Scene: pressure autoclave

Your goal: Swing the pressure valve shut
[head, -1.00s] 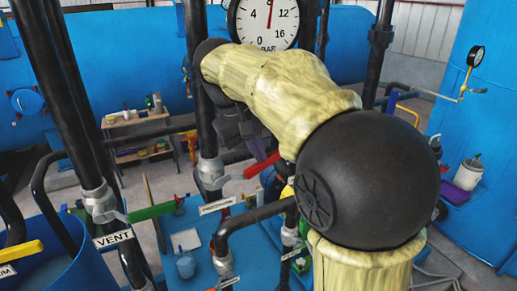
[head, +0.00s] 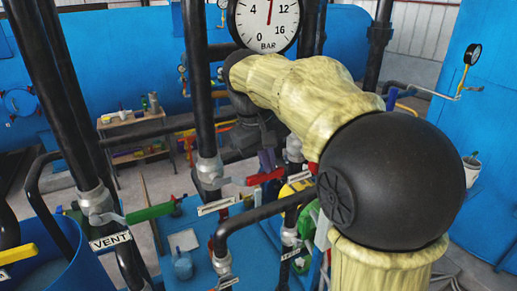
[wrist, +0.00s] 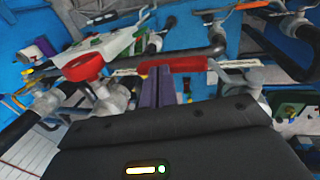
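A lever valve with a red handle (head: 265,177) sits on a vertical black pipe near the middle of the head view. Its white label (head: 216,206) is too small to read, so I cannot tell for certain that it is the pressure valve. The red handle (wrist: 172,66) also lies across the wrist view. My gripper (head: 267,160) has its purple fingers close together at the handle. In the wrist view the fingers (wrist: 158,84) look shut, with their tips at the red handle; contact is unclear.
A green-handled valve (head: 150,212) with a VENT label (head: 111,240) stands to the left. A black bent pipe (head: 260,212) crosses below the red handle. A large BAR gauge (head: 267,22) hangs above. A red round knob (wrist: 82,67) is left in the wrist view.

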